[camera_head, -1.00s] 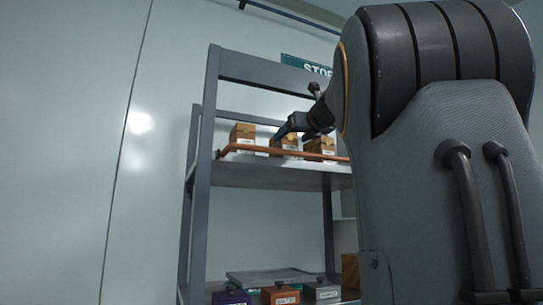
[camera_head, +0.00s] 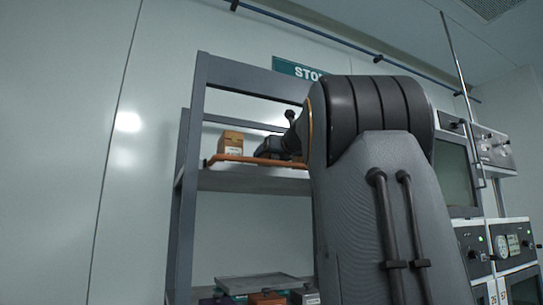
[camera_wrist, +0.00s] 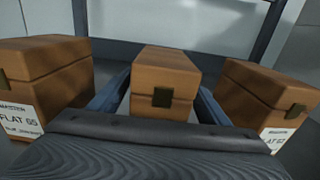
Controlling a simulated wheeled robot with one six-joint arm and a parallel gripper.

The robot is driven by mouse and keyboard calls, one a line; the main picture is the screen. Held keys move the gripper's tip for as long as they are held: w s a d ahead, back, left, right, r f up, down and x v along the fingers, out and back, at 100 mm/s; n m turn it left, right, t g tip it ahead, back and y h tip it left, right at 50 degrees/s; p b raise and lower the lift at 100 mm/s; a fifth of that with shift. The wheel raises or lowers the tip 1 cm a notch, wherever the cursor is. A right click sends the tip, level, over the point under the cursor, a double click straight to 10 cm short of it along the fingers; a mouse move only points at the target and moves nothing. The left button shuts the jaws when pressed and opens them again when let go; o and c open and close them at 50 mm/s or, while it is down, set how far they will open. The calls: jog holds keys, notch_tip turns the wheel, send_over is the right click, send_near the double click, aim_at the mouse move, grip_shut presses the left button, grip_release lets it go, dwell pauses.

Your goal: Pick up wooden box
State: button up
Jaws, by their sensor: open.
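The middle wooden box (camera_wrist: 165,80), brown with a dark square clasp on its front, stands on the upper shelf in the wrist view. My gripper (camera_wrist: 160,98) is open, with one blue-grey finger along each side of this box. I cannot tell whether the fingers touch it. In the head view my gripper (camera_head: 268,149) is at the upper shelf, right of the left box (camera_head: 230,143). My arm hides the middle box there.
In the wrist view a labelled wooden box (camera_wrist: 45,80) stands close on the left and another (camera_wrist: 268,95) close on the right. An orange-brown rail (camera_head: 235,159) runs along the front of the upper shelf (camera_head: 250,182). Small boxes (camera_head: 268,298) stand on the lower shelf.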

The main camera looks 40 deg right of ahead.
jog(key=c, duration=1.3)
jog(key=shift+c, duration=1.2)
jog(key=shift+r, duration=0.1)
